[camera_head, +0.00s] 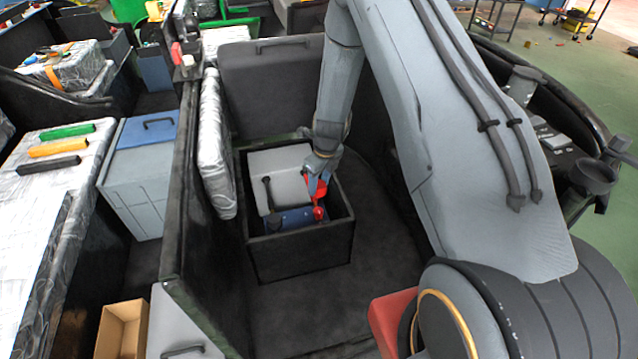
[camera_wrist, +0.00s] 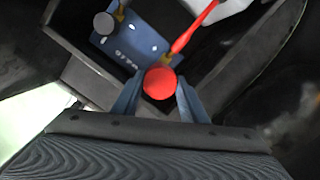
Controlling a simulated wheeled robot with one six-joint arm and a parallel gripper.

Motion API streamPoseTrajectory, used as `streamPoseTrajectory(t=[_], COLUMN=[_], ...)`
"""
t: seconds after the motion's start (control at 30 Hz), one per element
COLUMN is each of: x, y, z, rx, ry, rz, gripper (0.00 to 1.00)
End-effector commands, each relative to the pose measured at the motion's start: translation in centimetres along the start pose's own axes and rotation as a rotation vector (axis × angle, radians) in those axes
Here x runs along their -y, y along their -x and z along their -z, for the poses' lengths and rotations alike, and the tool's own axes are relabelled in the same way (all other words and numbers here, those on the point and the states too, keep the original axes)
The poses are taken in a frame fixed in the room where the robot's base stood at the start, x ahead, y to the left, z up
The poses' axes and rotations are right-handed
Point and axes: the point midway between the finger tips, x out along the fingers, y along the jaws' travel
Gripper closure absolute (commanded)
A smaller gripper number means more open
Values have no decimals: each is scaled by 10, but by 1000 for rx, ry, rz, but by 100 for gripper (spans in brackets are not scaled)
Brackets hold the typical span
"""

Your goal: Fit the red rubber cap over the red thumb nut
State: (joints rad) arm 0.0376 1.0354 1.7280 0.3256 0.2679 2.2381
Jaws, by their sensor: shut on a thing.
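My gripper (camera_wrist: 157,102) is shut on a round red cap (camera_wrist: 159,82), which sits between its two blue-grey fingertips in the wrist view. In the head view my gripper (camera_head: 322,170) reaches down into an open black box, with red parts just below it. A blue battery top (camera_wrist: 128,44) lies beyond the cap, and a red lead (camera_wrist: 196,30) runs down to a brassy fitting close behind the cap's edge. A red round part (camera_head: 318,213) shows low on the battery in the head view. I cannot tell a separate thumb nut in the wrist view; the cap may cover it.
The black box's (camera_head: 300,257) walls surround the battery. A dark grey knob (camera_wrist: 103,23) stands on the battery's other side. A black partition (camera_head: 190,210) and a silver-wrapped panel (camera_head: 217,150) stand left of the box. The dark floor right of the box is clear.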

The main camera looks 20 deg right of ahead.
Motion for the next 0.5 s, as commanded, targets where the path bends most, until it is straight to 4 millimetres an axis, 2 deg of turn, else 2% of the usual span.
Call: streamPoseTrajectory(t=[0.5], x=[0], y=[-43], z=[6], rx=[-1], ry=[2], rz=[-1], gripper=[82])
